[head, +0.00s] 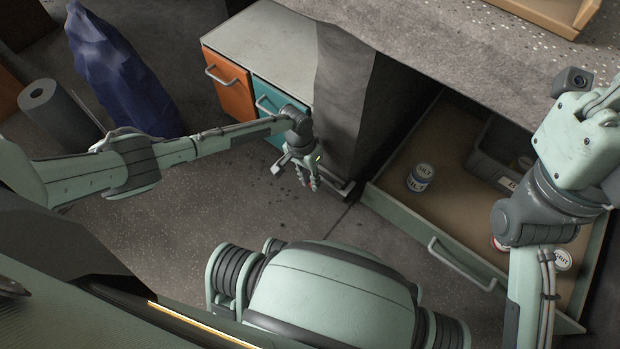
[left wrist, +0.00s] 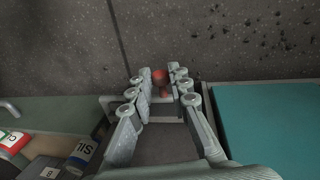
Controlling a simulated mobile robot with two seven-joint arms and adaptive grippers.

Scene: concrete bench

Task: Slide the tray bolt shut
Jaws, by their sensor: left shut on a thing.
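My left gripper (head: 314,182) is low beside the dark grey pillar (head: 345,90), with its fingers pointing down. In the left wrist view its two fingers (left wrist: 161,88) are closed around a small red knob (left wrist: 160,77). I take this knob to be the tray bolt's handle.
An open drawer (head: 410,218) at the right holds several cans, including a blue and white one (head: 420,177), and a dark bin (head: 488,158). Orange (head: 231,88) and teal (head: 268,100) drawer fronts stand behind my left arm. Clear floor (head: 250,205) lies in front.

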